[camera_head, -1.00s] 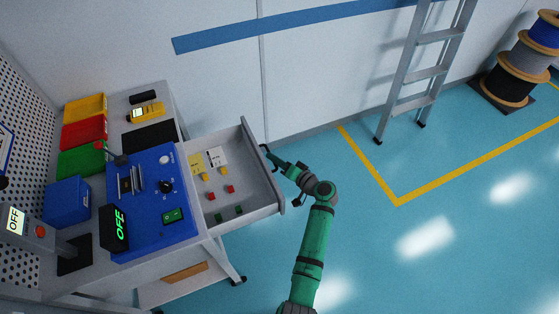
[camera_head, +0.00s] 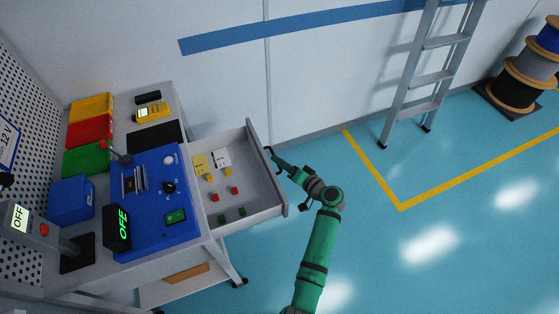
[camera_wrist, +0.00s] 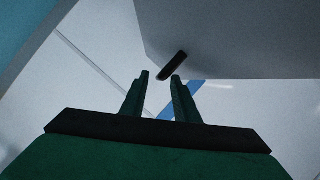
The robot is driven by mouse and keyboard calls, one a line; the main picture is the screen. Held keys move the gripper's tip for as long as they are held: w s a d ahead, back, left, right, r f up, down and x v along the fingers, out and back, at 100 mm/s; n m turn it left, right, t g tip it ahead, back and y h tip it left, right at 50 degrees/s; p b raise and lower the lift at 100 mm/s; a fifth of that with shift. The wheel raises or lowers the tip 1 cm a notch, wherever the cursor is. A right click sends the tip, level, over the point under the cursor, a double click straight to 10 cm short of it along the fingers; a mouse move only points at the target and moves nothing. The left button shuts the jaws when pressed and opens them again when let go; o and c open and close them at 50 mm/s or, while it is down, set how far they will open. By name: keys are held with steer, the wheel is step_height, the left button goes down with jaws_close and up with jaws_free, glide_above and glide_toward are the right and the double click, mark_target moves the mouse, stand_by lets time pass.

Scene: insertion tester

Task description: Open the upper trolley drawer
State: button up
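The upper trolley drawer (camera_head: 268,175) is pulled out to the right of the trolley, and its inside is visible in the head view. It holds yellow and white cards and several small red, green and yellow parts. My gripper (camera_head: 268,152) is just outside the drawer's front panel, near its far end. In the wrist view the gripper (camera_wrist: 160,78) has its two green fingers apart. The dark handle bar (camera_wrist: 172,67) shows tilted in front of the gap between the fingertips, on the grey drawer front (camera_wrist: 240,40). I cannot tell whether the fingers touch it.
The trolley top carries a blue tester (camera_head: 150,205) with an "OFF" display and coloured bins (camera_head: 88,130). A wall stands behind the drawer. A ladder (camera_head: 425,75) and cable spools (camera_head: 520,75) stand farther right. The floor right of the drawer is open.

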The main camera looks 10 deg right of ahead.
steer(key=v, duration=0.9)
stand_by(0.3)
